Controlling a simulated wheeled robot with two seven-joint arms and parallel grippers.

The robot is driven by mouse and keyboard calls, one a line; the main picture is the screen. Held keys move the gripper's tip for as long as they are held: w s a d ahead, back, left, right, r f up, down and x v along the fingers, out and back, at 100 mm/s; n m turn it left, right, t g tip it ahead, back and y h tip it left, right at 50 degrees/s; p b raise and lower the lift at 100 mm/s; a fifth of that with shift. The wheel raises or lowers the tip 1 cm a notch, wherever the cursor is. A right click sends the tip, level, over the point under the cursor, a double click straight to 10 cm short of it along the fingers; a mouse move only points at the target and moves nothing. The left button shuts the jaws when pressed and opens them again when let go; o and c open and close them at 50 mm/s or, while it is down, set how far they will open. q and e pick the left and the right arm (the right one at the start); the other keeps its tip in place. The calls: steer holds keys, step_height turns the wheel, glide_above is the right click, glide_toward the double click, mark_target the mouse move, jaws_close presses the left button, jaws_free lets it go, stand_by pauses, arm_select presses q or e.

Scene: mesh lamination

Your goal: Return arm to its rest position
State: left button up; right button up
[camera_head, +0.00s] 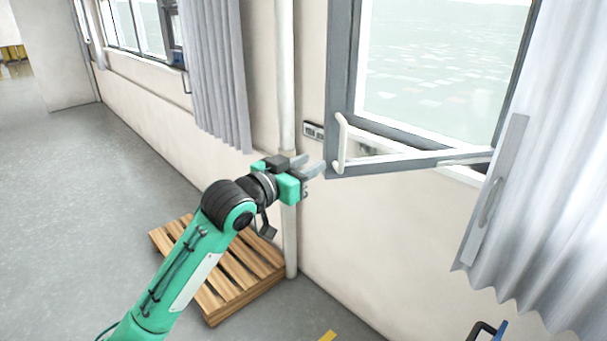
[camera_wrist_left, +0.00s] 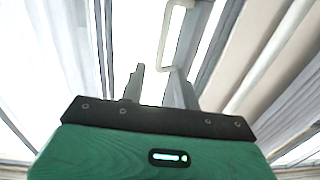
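My left arm (camera_head: 185,265) is green and black and reaches up from the bottom left in the head view. Its gripper (camera_head: 312,165) is extended toward the window, just left of the lower corner of the open sash. The two grey fingers are apart, with nothing seen between them. In the left wrist view the fingers (camera_wrist_left: 158,86) also stand apart, below a white window handle (camera_wrist_left: 172,35). The handle (camera_head: 341,145) sits on the grey sash frame in the head view, apart from the fingers. My right gripper is not in view.
The grey-framed window sash (camera_head: 400,162) stands swung open. Curtains hang at left (camera_head: 218,75) and right (camera_head: 545,170). A white pipe (camera_head: 285,75) runs down the wall behind the gripper. A wooden pallet (camera_head: 225,275) lies below the arm. The floor (camera_head: 75,190) at left is clear.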

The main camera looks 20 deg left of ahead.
arm_select(q)
steer(key=shift+s+a, duration=0.2)
steer(key=shift+s, duration=0.25)
